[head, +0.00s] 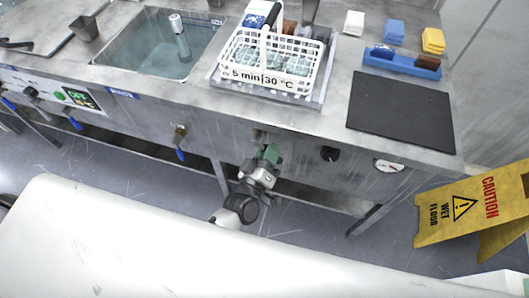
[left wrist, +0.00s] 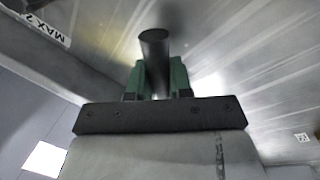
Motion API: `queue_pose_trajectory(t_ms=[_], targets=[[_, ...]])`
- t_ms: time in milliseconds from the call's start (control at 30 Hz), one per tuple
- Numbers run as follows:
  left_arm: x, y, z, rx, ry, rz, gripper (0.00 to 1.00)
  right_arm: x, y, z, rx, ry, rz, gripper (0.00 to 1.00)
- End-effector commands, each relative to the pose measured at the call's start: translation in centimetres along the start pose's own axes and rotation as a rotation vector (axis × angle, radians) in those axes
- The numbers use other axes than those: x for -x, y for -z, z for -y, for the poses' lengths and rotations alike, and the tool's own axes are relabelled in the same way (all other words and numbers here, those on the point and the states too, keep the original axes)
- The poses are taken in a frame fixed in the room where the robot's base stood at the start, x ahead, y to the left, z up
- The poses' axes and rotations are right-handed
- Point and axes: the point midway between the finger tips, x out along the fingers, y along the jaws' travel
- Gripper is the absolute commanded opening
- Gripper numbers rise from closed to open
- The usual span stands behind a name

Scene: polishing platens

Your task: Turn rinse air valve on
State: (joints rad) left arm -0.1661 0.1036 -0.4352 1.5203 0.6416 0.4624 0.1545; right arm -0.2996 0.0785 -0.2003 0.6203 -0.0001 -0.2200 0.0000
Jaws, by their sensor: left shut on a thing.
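My left gripper (head: 270,153), with green fingers, is at the bench's front panel below the white basket. In the left wrist view its fingers (left wrist: 157,80) are shut on a dark round handle (left wrist: 155,42), whose end points toward the camera. In the head view this handle is hidden by the gripper, and I cannot tell which way it is turned. A brass valve with a blue lever (head: 181,154) hangs on the panel to the left, apart from the gripper. I cannot read a label marking the rinse air valve. My right gripper is not in view.
A black knob (head: 329,154) and a round gauge (head: 389,165) are on the panel to the right. A white basket (head: 312,77), a sink (head: 150,62) and a black mat (head: 402,108) are above. A yellow caution sign (head: 450,222) stands at right.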

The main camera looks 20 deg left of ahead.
Motion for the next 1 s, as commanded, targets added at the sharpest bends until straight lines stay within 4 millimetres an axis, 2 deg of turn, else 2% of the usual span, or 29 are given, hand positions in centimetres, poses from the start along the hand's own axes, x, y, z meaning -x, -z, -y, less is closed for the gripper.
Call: queue_pose_trajectory(t_ms=[500,1000], targets=[[-0.4,0.5,-2.2,0.452,0.001,-0.089,0.0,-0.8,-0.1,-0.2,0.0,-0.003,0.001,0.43],[-0.6,1.0,-3.1,0.655,0.002,-0.129,0.0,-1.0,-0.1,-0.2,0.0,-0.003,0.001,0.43]])
